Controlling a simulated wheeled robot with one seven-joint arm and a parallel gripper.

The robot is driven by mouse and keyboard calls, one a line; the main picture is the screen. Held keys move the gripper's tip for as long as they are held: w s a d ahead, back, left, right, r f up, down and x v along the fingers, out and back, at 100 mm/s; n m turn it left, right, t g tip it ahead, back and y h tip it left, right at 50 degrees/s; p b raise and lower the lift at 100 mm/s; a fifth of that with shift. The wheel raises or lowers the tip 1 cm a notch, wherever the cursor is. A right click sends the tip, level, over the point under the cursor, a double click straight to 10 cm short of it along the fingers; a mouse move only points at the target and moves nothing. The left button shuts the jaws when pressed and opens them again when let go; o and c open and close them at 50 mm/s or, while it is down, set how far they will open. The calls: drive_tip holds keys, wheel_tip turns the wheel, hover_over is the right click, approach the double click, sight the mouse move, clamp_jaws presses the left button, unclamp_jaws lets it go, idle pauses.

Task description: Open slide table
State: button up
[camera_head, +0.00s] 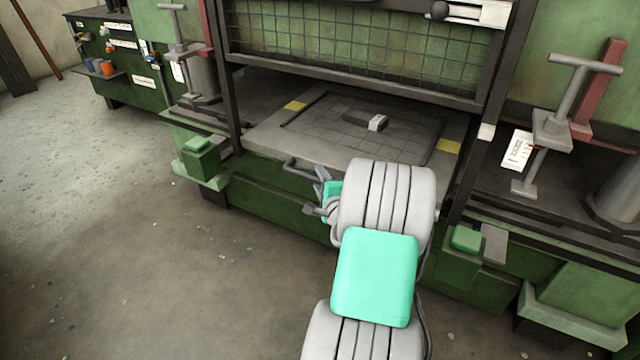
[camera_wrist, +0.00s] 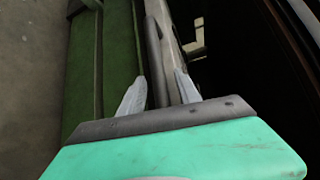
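The slide table (camera_head: 270,133) is a grey plate with grid lines and yellow corner marks, lying inside the green press below the mesh guard. A dark bar handle (camera_head: 300,166) runs along its front edge; its right part is hidden behind my arm. My gripper (camera_head: 316,192) is at the front of the table, by the handle. In the wrist view my gripper (camera_wrist: 160,76) has its two fingers apart, with the handle bar (camera_wrist: 154,55) running in the gap between them. I cannot tell whether either finger touches it.
A small grey block (camera_head: 376,122) lies on the table. The mesh guard (camera_head: 360,45) hangs above it. Green button boxes stand at the left (camera_head: 200,155) and right (camera_head: 466,250) of the press front. The concrete floor (camera_head: 130,220) before the press is clear.

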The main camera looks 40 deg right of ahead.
clamp_jaws()
idle(0.4)
idle(1.0)
